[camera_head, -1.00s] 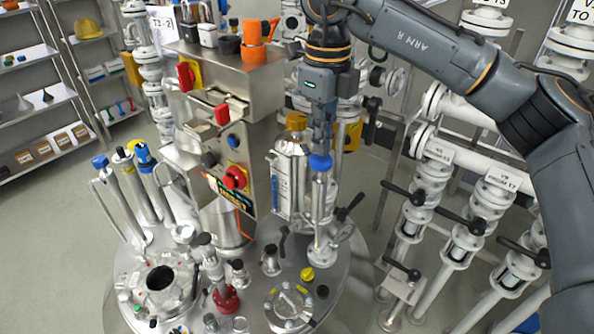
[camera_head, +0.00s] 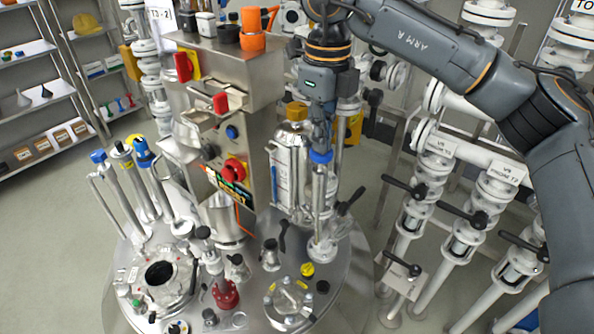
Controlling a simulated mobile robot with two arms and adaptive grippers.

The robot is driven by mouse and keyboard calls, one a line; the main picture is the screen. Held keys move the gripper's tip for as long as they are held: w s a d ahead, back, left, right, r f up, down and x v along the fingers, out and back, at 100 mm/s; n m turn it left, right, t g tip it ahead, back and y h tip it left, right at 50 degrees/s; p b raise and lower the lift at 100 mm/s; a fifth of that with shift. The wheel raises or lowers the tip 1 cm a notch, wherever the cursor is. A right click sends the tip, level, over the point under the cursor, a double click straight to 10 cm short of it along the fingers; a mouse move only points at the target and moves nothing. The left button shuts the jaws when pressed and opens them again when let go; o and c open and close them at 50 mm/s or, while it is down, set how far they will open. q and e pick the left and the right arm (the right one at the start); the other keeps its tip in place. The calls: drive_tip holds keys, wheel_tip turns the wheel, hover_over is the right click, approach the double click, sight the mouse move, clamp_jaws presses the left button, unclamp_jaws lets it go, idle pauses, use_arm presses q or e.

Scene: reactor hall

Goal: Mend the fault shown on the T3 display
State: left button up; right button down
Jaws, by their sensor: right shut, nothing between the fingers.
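My right gripper (camera_head: 320,142) points down directly over the blue cap (camera_head: 321,156) of an upright steel post on the round vessel lid (camera_head: 345,270). Its fingers look shut and empty; whether they touch the cap I cannot tell. A steel control box (camera_head: 245,100) left of the gripper carries a red rotary knob (camera_head: 235,170) and a small coloured display strip (camera_head: 230,187), whose text is too small to read and which the knob partly covers. A sheet at the upper left (camera_head: 160,18) bears a partly cut-off label. My left gripper is not in view.
A red fitting (camera_head: 226,293) and a yellow knob (camera_head: 307,269) sit on the lid. White valve pipes with black handles (camera_head: 468,213) stand at the right, below my arm. Shelves line the left wall.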

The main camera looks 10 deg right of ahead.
drive_tip(key=shift+f+b, duration=0.6)
drive_tip(key=shift+f, duration=0.45)
drive_tip(key=shift+r, duration=0.1)
drive_tip(key=shift+r+p, duration=1.4)
drive_tip(key=shift+r, duration=0.6)
drive_tip(key=shift+r+p, duration=1.8)
drive_tip(key=shift+r, duration=0.75)
drive_tip(key=shift+f, duration=0.1)
